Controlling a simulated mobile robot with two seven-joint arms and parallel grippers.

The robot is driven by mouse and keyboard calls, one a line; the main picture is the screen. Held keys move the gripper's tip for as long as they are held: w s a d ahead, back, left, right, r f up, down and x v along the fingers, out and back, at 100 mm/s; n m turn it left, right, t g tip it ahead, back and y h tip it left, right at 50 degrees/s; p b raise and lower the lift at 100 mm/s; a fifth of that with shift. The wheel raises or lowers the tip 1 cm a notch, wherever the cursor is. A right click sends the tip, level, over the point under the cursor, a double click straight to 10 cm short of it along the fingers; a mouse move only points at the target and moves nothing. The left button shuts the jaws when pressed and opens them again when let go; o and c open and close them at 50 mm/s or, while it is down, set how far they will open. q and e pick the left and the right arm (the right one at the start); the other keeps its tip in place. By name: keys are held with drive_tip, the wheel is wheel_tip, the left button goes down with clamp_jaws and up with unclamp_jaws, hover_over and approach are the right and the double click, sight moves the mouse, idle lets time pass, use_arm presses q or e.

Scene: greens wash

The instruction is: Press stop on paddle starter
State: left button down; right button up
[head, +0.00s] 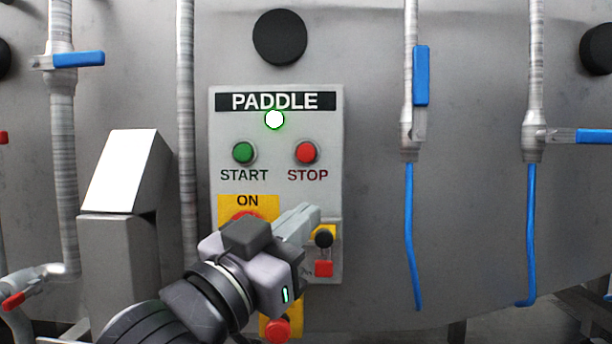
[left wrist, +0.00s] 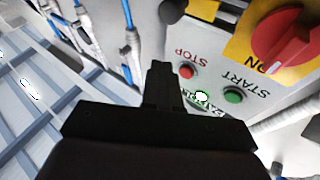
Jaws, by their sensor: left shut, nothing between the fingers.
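The paddle starter (head: 276,178) is a grey box on the steel wall, labelled PADDLE, with a lit white-green lamp (head: 274,119) under the label. Its red STOP button (head: 307,153) is at right and its green START button (head: 243,153) at left. My left gripper (head: 312,214) is shut and empty in front of the box, below the STOP button and apart from it in the picture. It covers much of the ON switch plate (head: 247,201). In the left wrist view the fingers (left wrist: 160,68) point up near the red STOP button (left wrist: 186,71); contact does not show. My right gripper is not in view.
A blue-handled valve (head: 421,76) with a blue hose (head: 410,235) is right of the box. Another blue-handled valve (head: 590,136) is further right. A pipe (head: 186,130) runs close along the box's left side. A red push button (head: 277,329) is below the box.

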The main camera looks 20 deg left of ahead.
sight(306, 153)
use_arm(q)
drive_tip(key=s+r+m+t+h, duration=0.1)
drive_tip(key=s+r, duration=0.3)
drive_tip(key=r, duration=0.3)
drive_tip(key=shift+s+d+h, duration=0.25)
drive_tip(key=shift+d+h, duration=0.15)
drive_tip(key=shift+d, duration=0.05)
drive_tip(key=shift+w+r, duration=0.1)
drive_tip(key=w, duration=0.2)
drive_tip(key=w+a, duration=0.1)
drive_tip(key=w, duration=0.2)
drive_tip(key=w+a+b, duration=0.1)
drive_tip(key=w, duration=0.2)
drive_tip(key=shift+w+a, duration=0.1)
drive_tip(key=shift+a, duration=0.1)
drive_tip(key=shift+w, duration=0.1)
idle(1.3)
